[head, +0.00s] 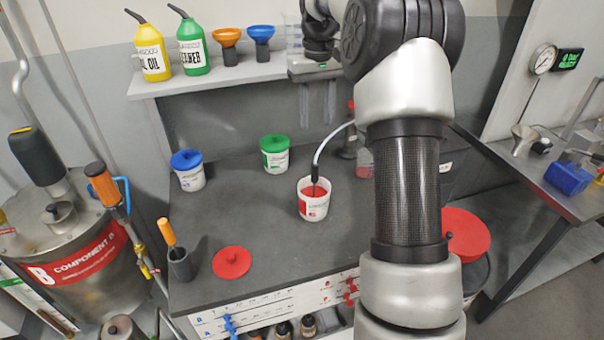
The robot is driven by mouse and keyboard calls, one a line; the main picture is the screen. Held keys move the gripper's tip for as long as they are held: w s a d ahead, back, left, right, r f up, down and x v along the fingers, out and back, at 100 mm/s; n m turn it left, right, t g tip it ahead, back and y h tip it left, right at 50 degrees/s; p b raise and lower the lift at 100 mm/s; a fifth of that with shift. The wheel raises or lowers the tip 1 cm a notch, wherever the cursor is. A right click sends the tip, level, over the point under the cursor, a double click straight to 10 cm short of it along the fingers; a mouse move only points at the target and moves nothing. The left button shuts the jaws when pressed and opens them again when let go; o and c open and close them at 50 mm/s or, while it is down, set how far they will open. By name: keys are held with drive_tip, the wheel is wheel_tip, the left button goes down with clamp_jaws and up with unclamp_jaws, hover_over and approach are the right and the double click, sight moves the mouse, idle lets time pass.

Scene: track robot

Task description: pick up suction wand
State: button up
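A pale curved hose with a black, rod-like end (316,165) stands in an open white tub (313,207) with red contents, near the middle of the dark bench. It looks like the suction wand, but I cannot be sure. Its upper part runs up right and passes behind my arm. An orange-handled tool (104,188) with a blue tube also stands by the steel tank at the left. My arm rises through the right of the middle and bends left at the top. My gripper cannot be made out, and nothing shows it touching the wand.
A blue-lidded tub (188,171) and a green-lidded tub (275,154) stand behind the open tub. A red lid (231,263) lies at the front left, beside an orange-handled brush-like tool in a dark holder (180,265). Bottles and funnels line the shelf (205,80). The bench's middle left is clear.

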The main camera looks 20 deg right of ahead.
sight(315, 163)
drive_tip(key=f, duration=1.1)
drive_tip(key=shift+s+f, duration=0.2)
drive_tip(key=shift+f, duration=0.05)
drive_tip(key=shift+s+f, duration=0.15)
drive_tip(key=shift+f, duration=2.55)
drive_tip(key=shift+c, duration=0.4)
clamp_jaws()
